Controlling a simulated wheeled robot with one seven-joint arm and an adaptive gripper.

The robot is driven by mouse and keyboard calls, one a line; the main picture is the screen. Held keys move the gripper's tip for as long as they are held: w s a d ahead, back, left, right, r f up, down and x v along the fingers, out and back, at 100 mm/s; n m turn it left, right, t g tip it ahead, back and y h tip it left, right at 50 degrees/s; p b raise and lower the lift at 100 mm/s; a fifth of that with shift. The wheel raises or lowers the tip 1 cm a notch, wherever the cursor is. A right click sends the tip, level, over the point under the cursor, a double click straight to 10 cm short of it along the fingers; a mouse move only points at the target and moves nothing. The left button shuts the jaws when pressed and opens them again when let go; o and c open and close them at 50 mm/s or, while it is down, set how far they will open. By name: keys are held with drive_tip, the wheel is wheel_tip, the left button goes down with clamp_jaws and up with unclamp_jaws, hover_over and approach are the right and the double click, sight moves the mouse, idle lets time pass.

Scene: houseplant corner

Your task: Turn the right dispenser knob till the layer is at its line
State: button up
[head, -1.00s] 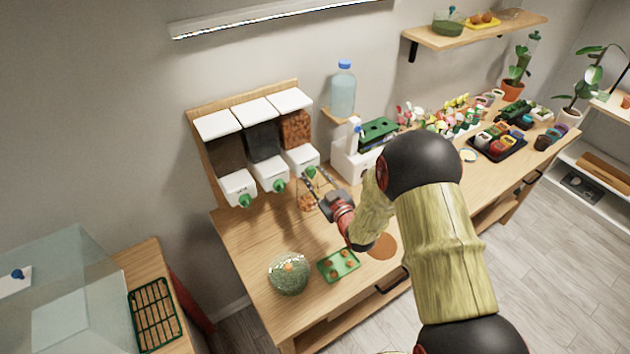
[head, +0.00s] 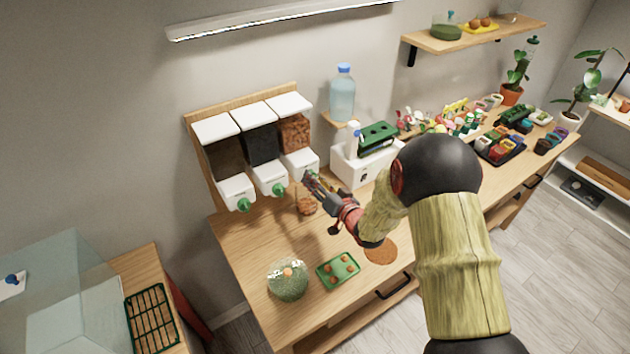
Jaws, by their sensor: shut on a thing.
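Three dispensers with white lids hang on a wooden board at the back left. The right dispenser (head: 295,133) holds orange-brown pellets, and its white base carries a green knob. My gripper (head: 311,181) is shut on this right knob and mostly hides it. Below it stands a small clear container (head: 306,205) with orange-brown contents, partly behind my gripper. The layer and its line are too small to make out. The middle dispenser (head: 262,146) is dark inside, and the left dispenser (head: 226,158) is brown; their green knobs are free.
A white box (head: 362,166) with a green top stands close right of my gripper. A water bottle (head: 342,92) sits on a small ledge behind. In front are a round glass terrarium (head: 288,280), a green tray (head: 339,269) and a brown disc (head: 381,251).

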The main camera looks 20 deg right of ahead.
drive_tip(key=shift+f+m, duration=0.1)
drive_tip(key=shift+m, duration=0.4)
drive_tip(key=o, duration=1.2)
drive_tip(key=shift+c, duration=0.2)
drive_tip(key=v, duration=1.2)
drive_tip(key=shift+d, duration=0.1)
